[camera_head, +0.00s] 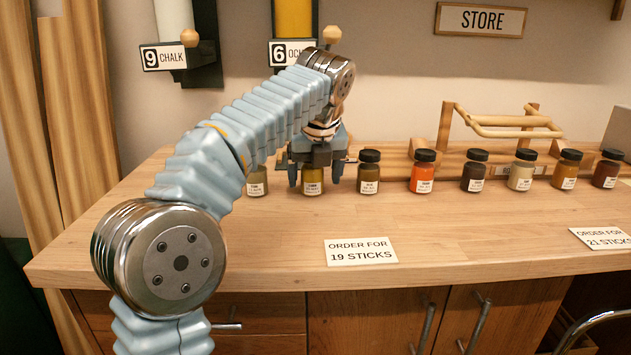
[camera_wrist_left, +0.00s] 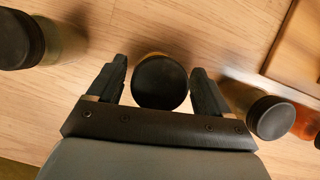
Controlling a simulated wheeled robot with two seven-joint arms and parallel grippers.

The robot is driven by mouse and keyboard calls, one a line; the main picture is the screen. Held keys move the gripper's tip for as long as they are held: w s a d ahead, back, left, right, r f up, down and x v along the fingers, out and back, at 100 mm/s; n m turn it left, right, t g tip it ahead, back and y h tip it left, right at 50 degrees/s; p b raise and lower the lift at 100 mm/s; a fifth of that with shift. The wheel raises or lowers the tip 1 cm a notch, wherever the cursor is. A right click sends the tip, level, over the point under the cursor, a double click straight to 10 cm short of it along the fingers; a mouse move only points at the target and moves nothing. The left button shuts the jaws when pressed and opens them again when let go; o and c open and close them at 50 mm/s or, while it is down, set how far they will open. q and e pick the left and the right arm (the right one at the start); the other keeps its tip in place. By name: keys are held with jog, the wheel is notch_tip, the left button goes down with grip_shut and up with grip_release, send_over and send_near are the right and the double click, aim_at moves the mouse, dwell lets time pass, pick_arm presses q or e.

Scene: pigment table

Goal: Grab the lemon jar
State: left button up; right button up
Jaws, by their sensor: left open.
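The jar between my left gripper's fingers (camera_head: 313,181) is small, with yellow-olive contents; its label is too small to read surely, but it looks like the lemon jar. My left gripper (camera_head: 315,175) reaches down over it from above, with one finger on each side. In the left wrist view the jar's black lid (camera_wrist_left: 160,82) sits between the two open fingers (camera_wrist_left: 158,88), with a small gap at each side. The jar stands upright on the wooden table (camera_head: 200,260). The gripper hides its upper part in the head view. My right gripper is not in view.
An olive jar (camera_head: 257,182) stands just left and a darker olive jar (camera_head: 369,174) just right. An orange jar (camera_head: 422,173) and several others continue rightward. A wooden rack (camera_head: 500,125) stands behind. A card reading "ORDER FOR 19 STICKS" (camera_head: 361,252) lies on the clear front area.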

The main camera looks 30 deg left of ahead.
pick_arm(q)
jog(key=shift+w+a+f, duration=0.1)
jog(key=shift+a+f, duration=0.25)
jog(key=shift+f, duration=0.05)
jog(key=shift+c, duration=0.4)
jog(key=c, duration=1)
jog(key=shift+r, duration=0.1)
jog(key=shift+c, duration=0.2)
